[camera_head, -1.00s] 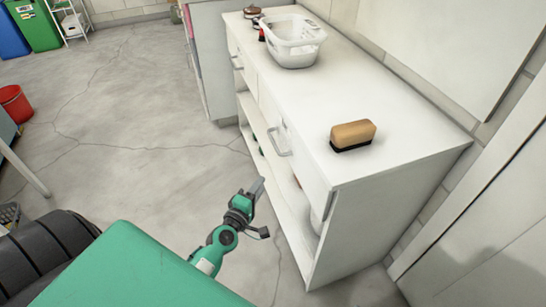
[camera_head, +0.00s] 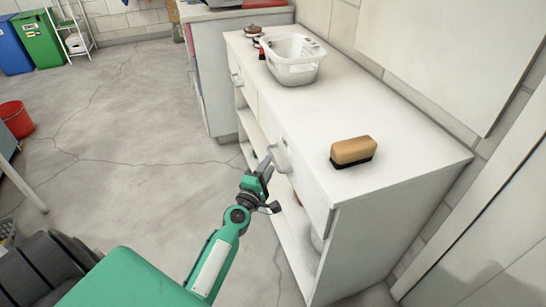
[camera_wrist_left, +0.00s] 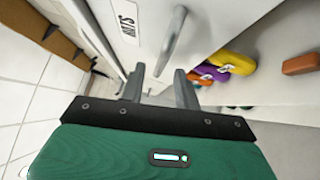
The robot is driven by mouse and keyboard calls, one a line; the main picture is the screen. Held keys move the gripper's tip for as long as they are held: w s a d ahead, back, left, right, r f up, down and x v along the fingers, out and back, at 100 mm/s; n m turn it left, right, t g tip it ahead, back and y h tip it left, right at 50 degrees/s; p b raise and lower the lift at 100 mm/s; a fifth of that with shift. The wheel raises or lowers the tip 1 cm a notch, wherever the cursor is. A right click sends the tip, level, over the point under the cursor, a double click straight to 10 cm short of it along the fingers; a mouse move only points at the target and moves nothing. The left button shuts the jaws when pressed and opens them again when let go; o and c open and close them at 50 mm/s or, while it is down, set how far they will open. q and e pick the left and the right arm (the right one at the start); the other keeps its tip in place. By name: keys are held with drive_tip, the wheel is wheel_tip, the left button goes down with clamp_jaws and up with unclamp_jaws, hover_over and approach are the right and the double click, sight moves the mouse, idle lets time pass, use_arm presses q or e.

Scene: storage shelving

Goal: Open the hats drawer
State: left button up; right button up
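The white drawer (camera_head: 309,186) at the near end of the cabinet looks shut, with a metal bar handle (camera_head: 281,156). In the left wrist view the handle (camera_wrist_left: 171,42) stands out from the drawer front beside a small label (camera_wrist_left: 128,21), upside down, that seems to read HATS. My left gripper (camera_head: 268,165) is close to the handle. In the left wrist view the fingers of this gripper (camera_wrist_left: 161,88) are apart with nothing between them, and the handle is just ahead of them. My right gripper is not in view.
On the white cabinet top (camera_head: 390,190) are a brush (camera_head: 353,151) and a white basket (camera_head: 293,62). Open shelves below hold colored items, including a yellow one (camera_wrist_left: 232,63). The floor left of the cabinet is clear near my arm.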

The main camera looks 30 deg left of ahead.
use_arm(q)
drive_tip(key=shift+w+a+r, duration=0.1)
drive_tip(key=shift+w, duration=0.95)
drive_tip(key=shift+w+a+r, duration=0.1)
drive_tip(key=shift+w, duration=0.9)
clamp_jaws()
